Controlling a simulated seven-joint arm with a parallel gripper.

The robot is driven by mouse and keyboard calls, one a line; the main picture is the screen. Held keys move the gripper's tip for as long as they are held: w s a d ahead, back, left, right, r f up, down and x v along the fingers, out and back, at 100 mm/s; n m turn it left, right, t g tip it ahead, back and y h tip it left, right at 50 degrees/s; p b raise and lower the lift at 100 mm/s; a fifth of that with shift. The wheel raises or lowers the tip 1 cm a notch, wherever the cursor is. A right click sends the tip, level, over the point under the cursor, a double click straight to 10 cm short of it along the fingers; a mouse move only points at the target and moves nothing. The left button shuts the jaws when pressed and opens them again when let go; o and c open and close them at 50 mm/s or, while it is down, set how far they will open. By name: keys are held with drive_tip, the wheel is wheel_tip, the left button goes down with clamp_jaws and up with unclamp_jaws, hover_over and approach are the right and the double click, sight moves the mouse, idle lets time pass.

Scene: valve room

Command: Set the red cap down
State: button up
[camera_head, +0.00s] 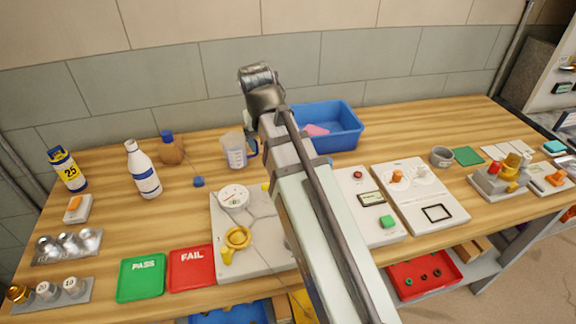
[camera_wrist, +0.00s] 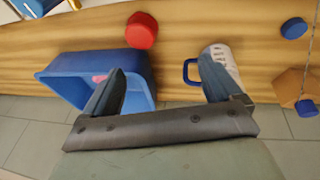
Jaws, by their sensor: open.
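The red cap (camera_wrist: 141,30) shows in the wrist view as a round red piece on the wooden table, beside the blue bin and near the measuring jug. My gripper (camera_wrist: 162,68) is open and empty, its two fingers spread wide. The cap lies beyond the fingertips in that view, apart from both. In the head view my arm covers the spot between jug and bin, and I cannot see the cap there.
The blue bin (camera_head: 352,134) holds something pink. The measuring jug (camera_head: 234,152) stands left of my arm. A gauge panel (camera_head: 262,228) and a switch panel (camera_head: 360,192) lie nearer the front. Green and red trays (camera_head: 141,277) (camera_head: 191,268) are at the left front.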

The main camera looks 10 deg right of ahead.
drive_tip(key=d+f+m, duration=0.1)
drive_tip(key=f+m, duration=0.1)
drive_tip(key=m, duration=0.1)
drive_tip(key=w+d+f+m+h, duration=0.1)
drive_tip(key=d+f+m, duration=0.1)
drive_tip(key=f+m, duration=0.1)
drive_tip(key=w+d+f+m, duration=0.1)
drive_tip(key=f+m, duration=0.1)
drive_tip(key=m, duration=0.1)
drive_tip(key=shift+w+d+f+m, duration=0.2)
drive_tip(key=shift+d+m, duration=0.1)
drive_tip(key=shift+d, duration=0.05)
drive_tip(key=shift+s+x, duration=0.15)
drive_tip(key=shift+x, duration=1.15)
drive_tip(key=shift+s+x, duration=0.1)
drive_tip(key=shift+x, duration=1.2)
drive_tip(key=shift+d+f, duration=0.1)
drive_tip(key=shift+c, duration=0.3)
drive_tip(key=c, duration=1.1)
